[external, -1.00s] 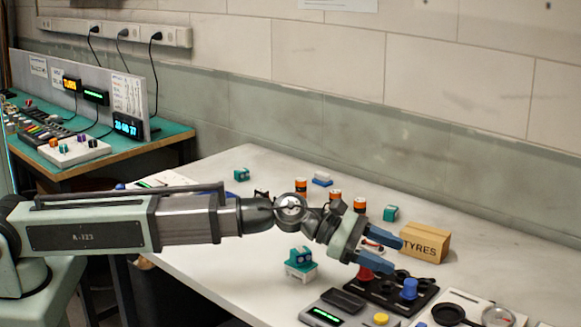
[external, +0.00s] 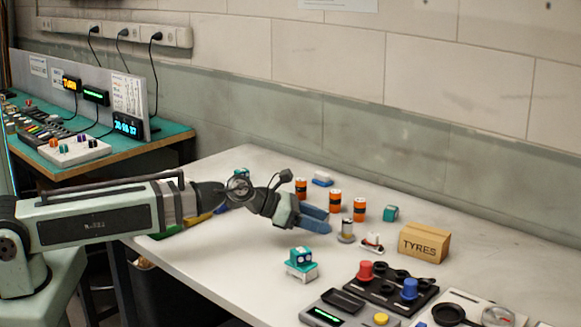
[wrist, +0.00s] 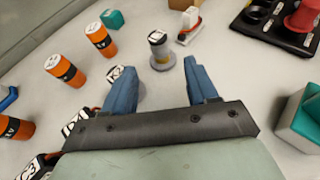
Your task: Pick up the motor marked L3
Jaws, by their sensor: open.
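My gripper (external: 318,219) is open and empty above the table; its blue fingers also show in the wrist view (wrist: 160,76). A grey cylinder with a dark collar and a white marked top (wrist: 160,52) stands upright just beyond the fingertips, not between them. It also shows in the external view (external: 346,230). By the left finger lies a part with a white marked top (wrist: 115,72), partly hidden. Another white-marked black part (wrist: 75,122) is partly covered by my gripper, with one more at lower left (wrist: 32,168). I cannot read L3 surely on any of them.
Several orange cylinders (external: 335,203) stand behind my gripper. The TYRES box (external: 424,243) is to the right. A black tray (external: 370,289) with red and blue knobs and a teal block on a white base (external: 301,264) are nearer the front. The table between is clear.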

